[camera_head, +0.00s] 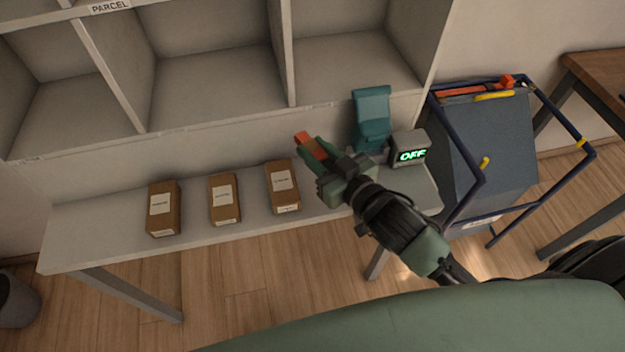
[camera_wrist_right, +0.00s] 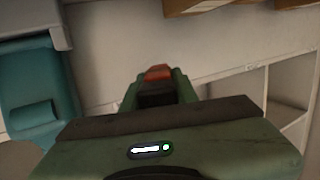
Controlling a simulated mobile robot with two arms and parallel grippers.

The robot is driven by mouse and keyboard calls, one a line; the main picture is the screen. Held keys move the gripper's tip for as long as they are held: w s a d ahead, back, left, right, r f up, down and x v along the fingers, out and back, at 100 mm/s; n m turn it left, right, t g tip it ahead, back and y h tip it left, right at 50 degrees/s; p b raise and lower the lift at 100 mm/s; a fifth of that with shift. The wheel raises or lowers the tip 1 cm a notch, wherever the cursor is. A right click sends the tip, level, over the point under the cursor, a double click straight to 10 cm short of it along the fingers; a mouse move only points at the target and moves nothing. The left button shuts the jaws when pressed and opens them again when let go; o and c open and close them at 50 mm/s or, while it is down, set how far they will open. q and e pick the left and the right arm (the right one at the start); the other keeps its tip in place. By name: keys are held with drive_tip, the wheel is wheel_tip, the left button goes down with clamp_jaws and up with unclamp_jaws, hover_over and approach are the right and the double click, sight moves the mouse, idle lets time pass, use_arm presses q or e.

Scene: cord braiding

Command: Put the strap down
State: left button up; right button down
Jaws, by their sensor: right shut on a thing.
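My right gripper (camera_head: 317,152) reaches in from the lower right and is above the back of the narrow grey table. It is shut on an orange-red strap (camera_head: 304,140), of which a short end shows beyond the fingertips. In the right wrist view the strap (camera_wrist_right: 158,73) shows between the two green fingers (camera_wrist_right: 158,88); the rest of it is hidden by the gripper. The held strap looks clear of the table top. My left gripper is not in view.
Three brown boxes (camera_head: 224,199) stand on the grey table (camera_head: 110,222). A teal device (camera_head: 372,112) and a small display reading OFF (camera_head: 409,149) are at its right end. A blue-framed cart (camera_head: 485,150) with orange and yellow items on top stands right. Empty pigeonholes (camera_head: 215,88) rise behind.

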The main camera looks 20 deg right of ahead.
wheel_tip(320, 180, down, 10)
drive_tip(key=shift+f+b, duration=0.2)
drive_tip(key=shift+b, duration=0.35)
